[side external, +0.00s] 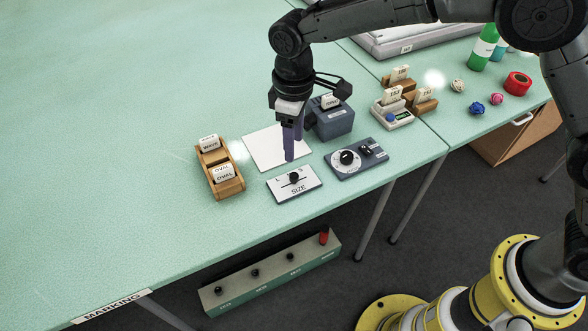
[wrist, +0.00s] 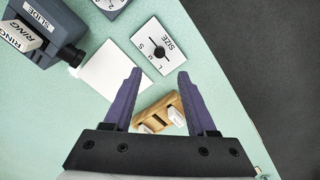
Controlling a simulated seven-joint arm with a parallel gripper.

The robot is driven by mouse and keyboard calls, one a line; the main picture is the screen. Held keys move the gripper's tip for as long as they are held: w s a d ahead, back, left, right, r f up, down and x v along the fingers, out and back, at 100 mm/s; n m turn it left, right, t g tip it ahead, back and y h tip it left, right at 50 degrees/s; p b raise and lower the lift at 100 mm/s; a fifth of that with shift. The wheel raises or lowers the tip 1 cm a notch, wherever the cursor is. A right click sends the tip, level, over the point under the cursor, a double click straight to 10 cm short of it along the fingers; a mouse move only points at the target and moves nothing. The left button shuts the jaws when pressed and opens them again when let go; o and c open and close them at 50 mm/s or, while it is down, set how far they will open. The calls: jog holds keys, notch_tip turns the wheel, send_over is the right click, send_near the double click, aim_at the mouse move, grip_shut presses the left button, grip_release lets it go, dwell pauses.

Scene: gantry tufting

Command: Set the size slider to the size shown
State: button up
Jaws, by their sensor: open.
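The size slider is a white panel (side external: 308,184) marked SIZE, with a black round knob (side external: 294,178) on it. In the wrist view the panel (wrist: 174,57) carries the letters S, M and L, and the knob (wrist: 159,52) sits near the middle, about level with M. My gripper (side external: 292,158) is open and empty, fingers pointing down over the white sheet, just behind the panel. In the wrist view the open fingers (wrist: 159,74) have the panel beyond their tips. I cannot make out a shown size on the blank-looking white sheet (side external: 265,149).
A blue-grey box (side external: 334,124) holding a RING card stands right of my fingers. A dial panel (side external: 372,163) lies right of the slider. A wooden rack (side external: 231,187) with WAVE and OVAL blocks stands left. The table's front edge is close; the far left is clear.

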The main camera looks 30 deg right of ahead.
aim_at(294, 175)
notch_tip(294, 175, down, 10)
jog(key=shift+f, duration=0.15)
dwell(0.3)
grip_shut()
dwell(1.3)
